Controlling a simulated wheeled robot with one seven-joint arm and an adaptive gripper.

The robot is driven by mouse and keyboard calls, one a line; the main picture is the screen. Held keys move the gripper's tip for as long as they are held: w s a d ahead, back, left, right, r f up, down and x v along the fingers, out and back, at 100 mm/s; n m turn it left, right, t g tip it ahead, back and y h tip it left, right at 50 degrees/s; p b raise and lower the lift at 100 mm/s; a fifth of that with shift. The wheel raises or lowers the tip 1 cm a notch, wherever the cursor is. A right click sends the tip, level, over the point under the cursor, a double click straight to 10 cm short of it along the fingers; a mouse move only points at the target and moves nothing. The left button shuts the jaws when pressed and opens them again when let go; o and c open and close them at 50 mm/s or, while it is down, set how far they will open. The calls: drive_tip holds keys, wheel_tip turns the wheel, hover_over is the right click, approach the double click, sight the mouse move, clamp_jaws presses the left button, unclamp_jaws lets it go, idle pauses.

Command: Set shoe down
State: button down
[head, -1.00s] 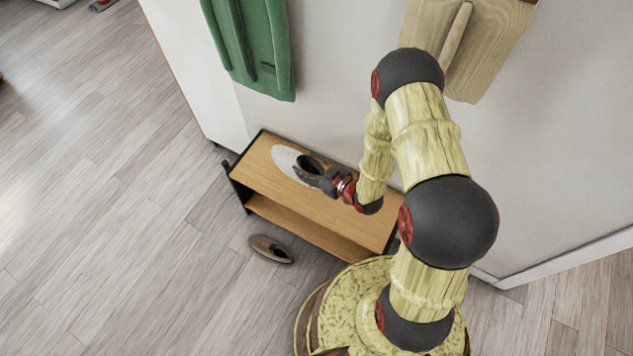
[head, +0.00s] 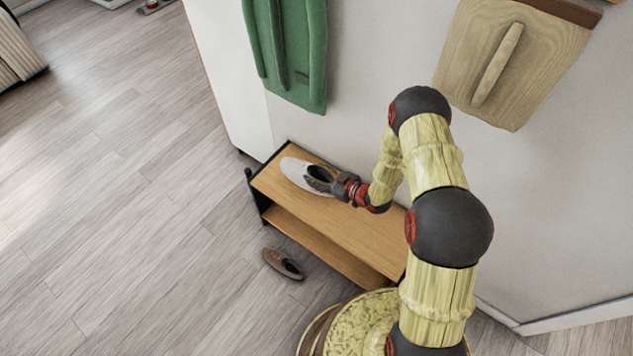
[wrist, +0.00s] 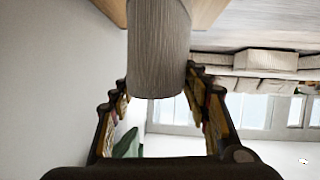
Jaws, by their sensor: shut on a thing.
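A pale grey shoe (head: 296,172) with a dark opening is at the left end of the wooden bench top (head: 345,219). My gripper (head: 322,179) is shut on this shoe from its right side. In the wrist view the shoe (wrist: 159,50) appears as a grey-brown rounded shape between the two fingers. Whether the shoe rests on the bench or hangs just above it I cannot tell. A second shoe, brown with a dark opening (head: 281,263), lies on the floor in front of the bench.
The bench has a lower shelf (head: 320,248) and stands against a white wall. The bench top between shoe and right end is partly under my arm. Floor to the left is open.

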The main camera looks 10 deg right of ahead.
drive_tip(key=w+f, duration=0.1)
drive_tip(key=w+f+b, duration=0.1)
drive_tip(key=shift+w+a+f, duration=0.15)
drive_tip(key=shift+w+f, duration=0.05)
drive_tip(key=shift+f, duration=0.1)
drive_tip(key=f, duration=0.1)
drive_tip(key=f+b, duration=0.1)
drive_tip(key=f, duration=0.1)
drive_tip(key=shift+w+f+b, duration=0.3)
drive_tip(key=shift+f+b, duration=0.05)
drive_tip(key=shift+f, duration=0.05)
drive_tip(key=c, duration=0.9)
unclamp_jaws()
